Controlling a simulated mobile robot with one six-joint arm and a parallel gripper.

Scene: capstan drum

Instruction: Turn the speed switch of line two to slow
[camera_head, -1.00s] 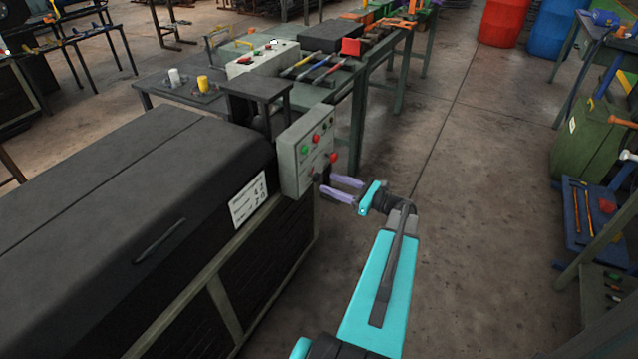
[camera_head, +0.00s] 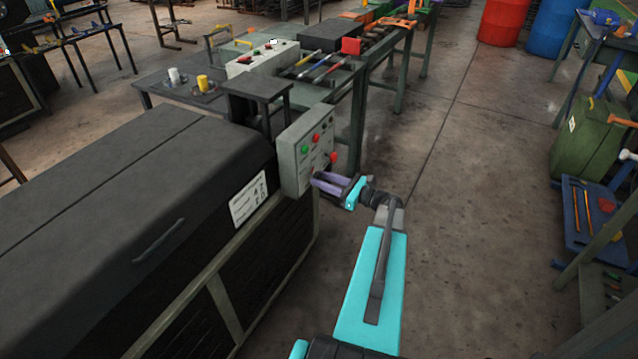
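A grey control box (camera_head: 297,160) is fixed at the right end of the dark machine. Its face has a green button (camera_head: 305,149), a red button (camera_head: 316,138), a small dark control at the top right and a red knob (camera_head: 333,158) low on the right. My gripper (camera_head: 316,179) has purple fingers that reach the lower edge of the box face, below the red knob. The dark knob low on the face is hidden behind the fingers. I cannot tell whether they touch or hold it. No line label is readable.
The dark machine (camera_head: 120,190) with a white placard (camera_head: 250,200) fills the left. A second pale control box (camera_head: 262,60) stands on the bench behind. Tools lie on that bench. The floor (camera_head: 450,180) to the right of my arm is clear.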

